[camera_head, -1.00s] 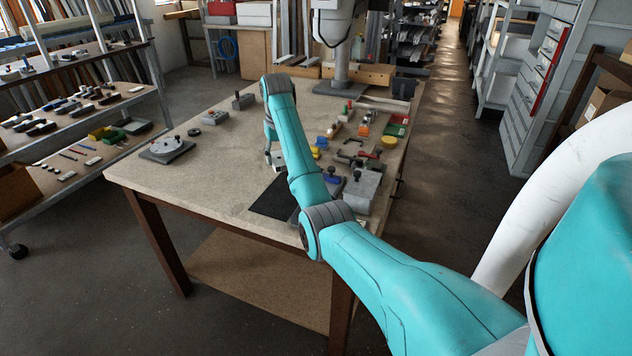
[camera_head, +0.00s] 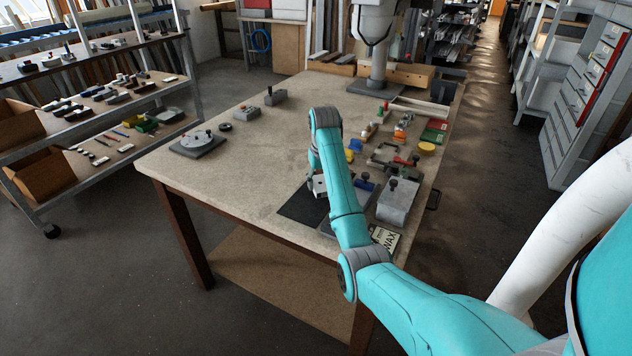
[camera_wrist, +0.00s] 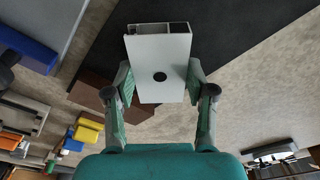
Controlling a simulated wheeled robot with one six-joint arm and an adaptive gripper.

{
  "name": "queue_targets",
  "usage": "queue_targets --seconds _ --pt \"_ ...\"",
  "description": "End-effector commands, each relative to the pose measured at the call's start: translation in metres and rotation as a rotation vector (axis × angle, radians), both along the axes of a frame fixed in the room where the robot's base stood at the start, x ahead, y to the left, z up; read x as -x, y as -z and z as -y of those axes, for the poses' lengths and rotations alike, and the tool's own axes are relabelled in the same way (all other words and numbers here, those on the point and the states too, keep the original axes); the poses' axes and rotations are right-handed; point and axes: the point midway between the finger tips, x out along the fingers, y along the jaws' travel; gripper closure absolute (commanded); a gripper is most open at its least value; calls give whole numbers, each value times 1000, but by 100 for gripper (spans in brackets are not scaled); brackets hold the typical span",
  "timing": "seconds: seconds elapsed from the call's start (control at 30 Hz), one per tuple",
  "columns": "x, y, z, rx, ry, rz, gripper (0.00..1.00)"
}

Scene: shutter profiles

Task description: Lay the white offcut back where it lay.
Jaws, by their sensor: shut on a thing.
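The white offcut (camera_wrist: 165,60) is a pale hollow profile piece with a dark round hole in its face and open chambers at its end. My gripper (camera_wrist: 159,84) is shut on it, with one finger on each side. In the head view my gripper (camera_head: 318,190) is low over the far edge of a black mat (camera_head: 298,207), and part of the arm hides it. The black mat also fills the top of the wrist view (camera_wrist: 215,28). I cannot tell whether the offcut touches the surface below.
A dark brown piece (camera_wrist: 97,92) lies close beside my gripper.

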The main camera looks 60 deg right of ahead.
Motion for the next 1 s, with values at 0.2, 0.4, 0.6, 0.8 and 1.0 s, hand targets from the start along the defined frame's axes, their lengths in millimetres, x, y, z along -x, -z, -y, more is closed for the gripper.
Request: queue_targets --seconds 0.2,0.4,0.6,0.8,1.0 --pt "5 10 0 1 1 1 85" --pt "5 12 0 0 1 0 85" --pt "5 12 0 1 1 1 20" --pt "5 12 0 1 1 1 20" --pt "1 3 0 1 -1 1 20"
